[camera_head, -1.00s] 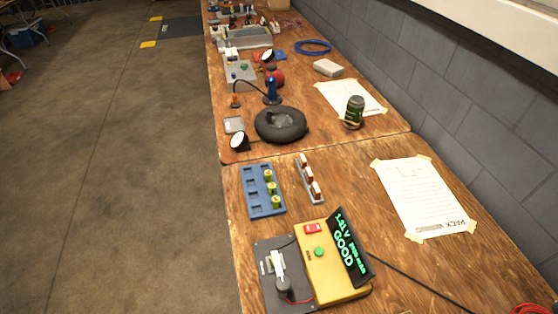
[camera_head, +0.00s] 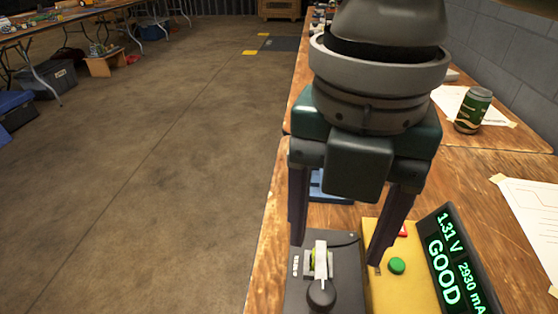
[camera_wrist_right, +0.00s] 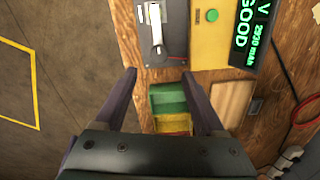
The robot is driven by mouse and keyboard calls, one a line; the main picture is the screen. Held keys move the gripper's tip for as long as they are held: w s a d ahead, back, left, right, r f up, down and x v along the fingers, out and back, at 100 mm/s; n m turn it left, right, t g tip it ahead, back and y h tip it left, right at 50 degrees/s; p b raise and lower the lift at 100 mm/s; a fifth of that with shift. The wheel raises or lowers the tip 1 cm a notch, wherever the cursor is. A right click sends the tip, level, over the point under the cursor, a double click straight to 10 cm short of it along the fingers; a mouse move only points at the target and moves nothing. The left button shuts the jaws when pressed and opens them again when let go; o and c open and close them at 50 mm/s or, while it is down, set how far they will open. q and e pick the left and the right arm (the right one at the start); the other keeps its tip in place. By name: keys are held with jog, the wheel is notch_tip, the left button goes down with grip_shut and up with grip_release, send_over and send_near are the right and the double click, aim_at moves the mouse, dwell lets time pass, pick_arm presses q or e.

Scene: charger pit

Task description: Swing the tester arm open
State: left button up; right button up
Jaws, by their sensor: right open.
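The tester has a dark plate (camera_head: 343,248) with a yellow body (camera_head: 385,290) beside it. The white tester arm (camera_head: 320,258) lies over the battery cradle, where a bit of green and yellow shows beneath it, and ends at a black round knob (camera_head: 321,295). It also shows in the right wrist view (camera_wrist_right: 155,25). The display (camera_head: 452,262) reads GOOD, 1.31 V. My right gripper (camera_head: 336,250) is open, pointing down, its fingers appearing on either side of the tester arm in the head view. In the wrist view the arm lies beyond the fingertips (camera_wrist_right: 159,73). My left gripper is out of view.
A green button (camera_head: 397,265) sits on the yellow body. My right gripper mostly hides the blue battery tray (camera_head: 330,190). A dark green can (camera_head: 473,112) and taped paper (camera_head: 535,215) are to the right. A green, yellow and red bin (camera_wrist_right: 168,105) shows between the fingers.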

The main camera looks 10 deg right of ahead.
aim_at(322, 292)
notch_tip(322, 292, down, 10)
jog(key=shift+a+r+b, duration=0.1)
jog(key=shift+r+b, duration=0.1)
jog(key=shift+b, duration=0.85)
grip_shut()
dwell(0.7)
